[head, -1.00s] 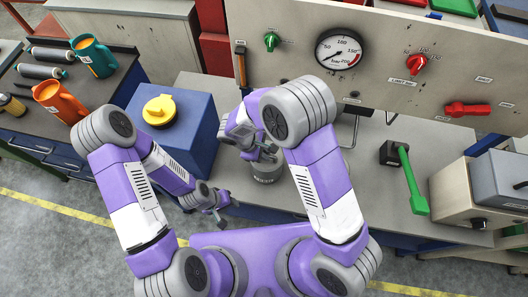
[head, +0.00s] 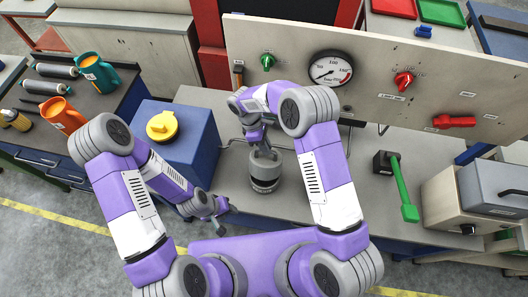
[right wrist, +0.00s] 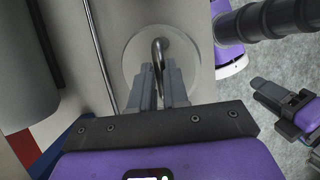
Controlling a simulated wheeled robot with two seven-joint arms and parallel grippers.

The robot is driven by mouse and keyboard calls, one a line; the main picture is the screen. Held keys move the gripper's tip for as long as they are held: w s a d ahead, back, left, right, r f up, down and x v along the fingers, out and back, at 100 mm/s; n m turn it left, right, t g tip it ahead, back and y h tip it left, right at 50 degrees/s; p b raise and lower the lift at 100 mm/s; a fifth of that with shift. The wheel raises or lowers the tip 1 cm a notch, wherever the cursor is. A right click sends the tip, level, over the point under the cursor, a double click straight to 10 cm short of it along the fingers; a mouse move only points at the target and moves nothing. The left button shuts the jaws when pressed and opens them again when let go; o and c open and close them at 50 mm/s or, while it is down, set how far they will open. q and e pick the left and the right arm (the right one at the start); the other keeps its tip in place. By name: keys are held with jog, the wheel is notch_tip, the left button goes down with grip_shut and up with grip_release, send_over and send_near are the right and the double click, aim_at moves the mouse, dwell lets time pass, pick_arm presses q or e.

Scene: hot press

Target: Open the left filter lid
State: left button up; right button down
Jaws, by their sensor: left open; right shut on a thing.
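A grey round canister (head: 265,168) with a dark lower band stands upright near the front of the bench in the head view. My right gripper (head: 257,146) is directly above it. In the right wrist view my right gripper (right wrist: 160,84) is shut on a curved metal handle (right wrist: 159,48) on a pale round top (right wrist: 140,68). I cannot tell whether this top is apart from the part below. My left gripper (head: 220,206) is open and empty, to the left of and lower than the canister; it also shows in the right wrist view (right wrist: 282,108).
A panel with a gauge (head: 331,70) and knobs is behind.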

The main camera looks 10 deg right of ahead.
jog(key=shift+w+d+r+b, duration=0.1)
jog(key=shift+w+d+b, duration=0.15)
jog(key=shift+w, duration=0.5)
jog(key=shift+w+d+r+b, duration=0.15)
jog(key=shift+w+d, duration=0.1)
jog(key=shift+w, duration=0.5)
jog(key=shift+f, duration=0.1)
jog(key=c, duration=1.1)
grip_release()
jog(key=shift+v, duration=3.85)
